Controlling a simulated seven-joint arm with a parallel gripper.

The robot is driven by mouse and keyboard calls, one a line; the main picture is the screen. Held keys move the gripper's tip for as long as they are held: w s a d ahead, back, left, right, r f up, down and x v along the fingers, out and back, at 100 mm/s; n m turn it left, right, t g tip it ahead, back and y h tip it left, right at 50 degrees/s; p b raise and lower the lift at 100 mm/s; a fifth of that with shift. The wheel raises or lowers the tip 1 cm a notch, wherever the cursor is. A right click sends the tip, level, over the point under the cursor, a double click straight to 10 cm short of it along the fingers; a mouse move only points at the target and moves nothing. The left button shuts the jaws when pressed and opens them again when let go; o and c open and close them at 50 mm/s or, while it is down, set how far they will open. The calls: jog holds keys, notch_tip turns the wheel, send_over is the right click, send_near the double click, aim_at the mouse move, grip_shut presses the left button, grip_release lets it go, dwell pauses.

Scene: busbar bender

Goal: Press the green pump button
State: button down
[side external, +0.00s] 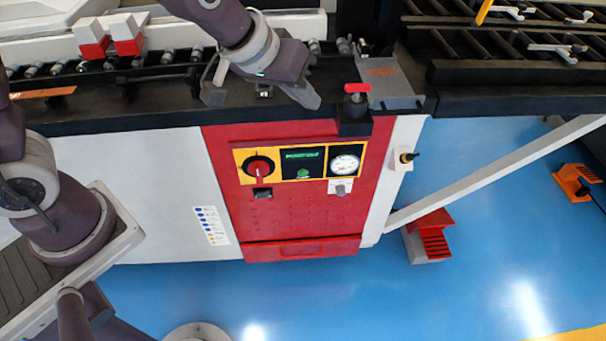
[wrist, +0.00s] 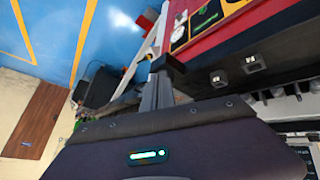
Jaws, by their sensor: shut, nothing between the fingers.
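The green pump button (side external: 303,173) sits on the middle, black part of the control panel, below a green-lettered label (side external: 303,154). A red rotary switch (side external: 260,168) is to its left and a round white gauge (side external: 345,164) to its right. My gripper (side external: 213,94) is above and left of the panel, over the black bench edge, apart from the button. Its fingers also show in the wrist view (wrist: 156,92), shut and empty. The wrist view shows part of the panel at the top, with the gauge (wrist: 181,33); I cannot make out the button clearly there.
A red-topped fitting (side external: 357,92) stands on the bench edge above the gauge. Red and white blocks (side external: 108,38) sit at the back left. A red drawer-like front (side external: 300,249) is below the panel. Free room lies in front of the panel, over the blue floor (side external: 480,240).

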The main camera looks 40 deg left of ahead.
aim_at(303, 173)
jog(key=w+d+f+n+t+y, duration=0.1)
jog(key=w+d+f, duration=0.15)
jog(key=f, duration=0.75)
jog(key=w+d+f+n+y, duration=0.1)
jog(key=w+f, duration=0.3)
jog(key=f, duration=0.5)
jog(key=s+a+f+t+y, duration=0.1)
jog(key=s+a+f, duration=0.1)
jog(key=f, duration=0.6)
jog(key=s+a+f+m+t+y, duration=0.1)
jog(key=s+f, duration=0.3)
jog(key=f, duration=0.4)
jog(key=shift+a+f, duration=0.4)
jog(key=shift+a, duration=0.05)
jog(key=w+a, duration=0.6)
jog(key=shift+w+a, duration=0.15)
jog(key=shift+w+a, duration=0.25)
